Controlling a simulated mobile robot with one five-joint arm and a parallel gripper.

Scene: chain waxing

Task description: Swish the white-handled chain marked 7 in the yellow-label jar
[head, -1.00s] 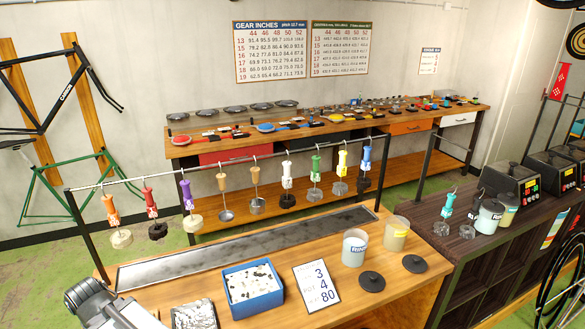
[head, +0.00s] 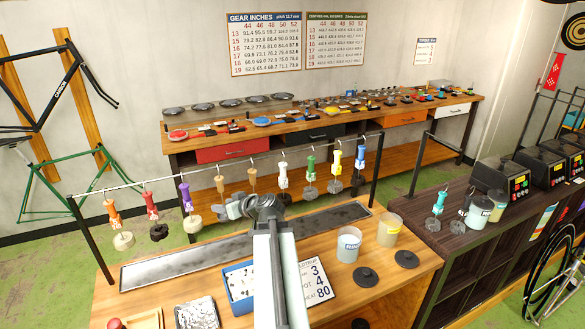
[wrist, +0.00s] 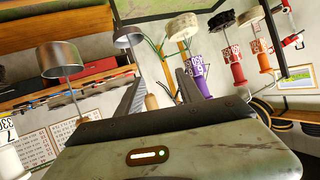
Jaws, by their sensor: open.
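The white-handled chain (head: 283,176) hangs on the rail, right of two wooden-handled tools. In the wrist view, which is upside down, a white handle (wrist: 10,162) with a tag reading 7 shows at the left edge. My gripper (head: 230,208) is open and empty, left of the white handle and near the wooden-handled tools; its fingers also show in the wrist view (wrist: 160,92).
Orange (head: 112,212), red (head: 151,205), purple (head: 187,197), green (head: 311,166) and blue (head: 360,157) handles share the rail (head: 130,182). Black lids (head: 367,277) and a number card (head: 319,281) lie on the bench.

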